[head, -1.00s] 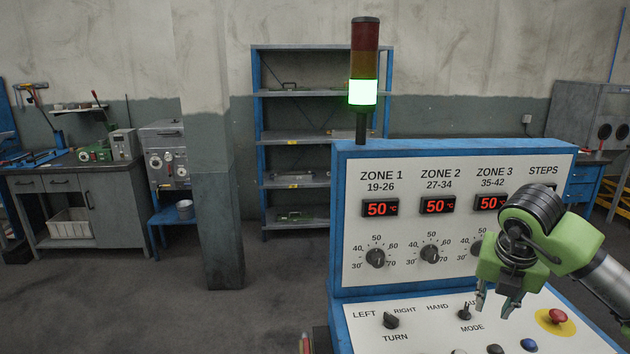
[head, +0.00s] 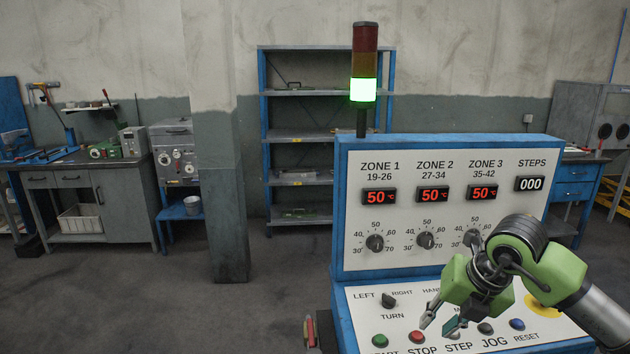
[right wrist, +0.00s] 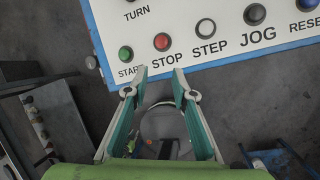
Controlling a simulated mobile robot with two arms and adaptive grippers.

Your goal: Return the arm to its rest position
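My right gripper (head: 437,324) hangs in front of the control panel (head: 350,232), over its sloping lower desk. In the right wrist view the fingers (right wrist: 160,76) are apart with nothing between them. Their tips lie near the panel's front edge, below the red STOP button (right wrist: 162,41). I cannot tell the exact height above the desk. My right arm (head: 600,312) comes in from the lower right and hides the MODE switch and most of the yellow emergency-stop base (head: 541,307). My left gripper is not in view.
The signal tower (head: 364,65) glows green. The zone displays (head: 380,197) read 50 and the STEPS display (head: 530,184) reads 000. The START button (head: 380,341) and JOG button (head: 485,328) line the desk's front. A pillar (head: 224,190) and shelf stand behind; floor at left is clear.

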